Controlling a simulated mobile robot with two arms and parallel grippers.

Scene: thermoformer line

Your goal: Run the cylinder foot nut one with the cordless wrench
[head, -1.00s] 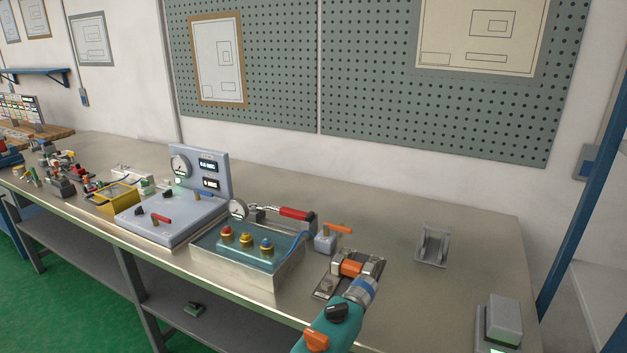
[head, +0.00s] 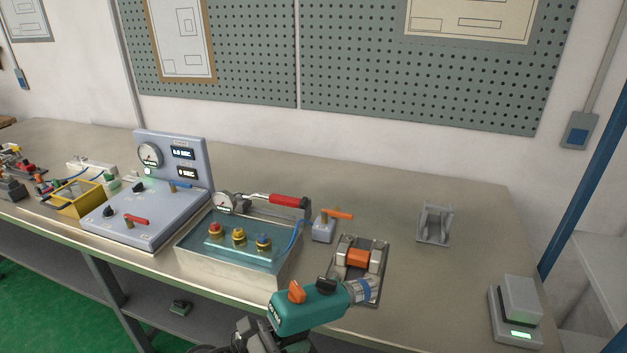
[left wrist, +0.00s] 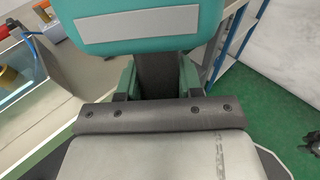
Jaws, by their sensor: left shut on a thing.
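The teal cordless wrench (head: 308,311) with orange and black parts is in my left gripper (head: 284,338), low in the head view. Its grey and blue nose points right, over the near part of a dark mounting plate (head: 372,293). On that plate sits a small cylinder (head: 359,258) with an orange body and grey ends. I cannot make out foot nut one; whether the nose touches anything is unclear. In the left wrist view the teal wrench body (left wrist: 200,20) is above the gripper jaws (left wrist: 156,80), which are shut around its dark handle. My right gripper is not in view.
A water tank (head: 190,262) with coloured fittings stands left of the plate, with a gauge panel (head: 150,215) beyond it. A small valve block (head: 323,231) with an orange lever is behind. A grey cradle (head: 434,225) and a grey device (head: 519,305) stand right. Bench between is clear.

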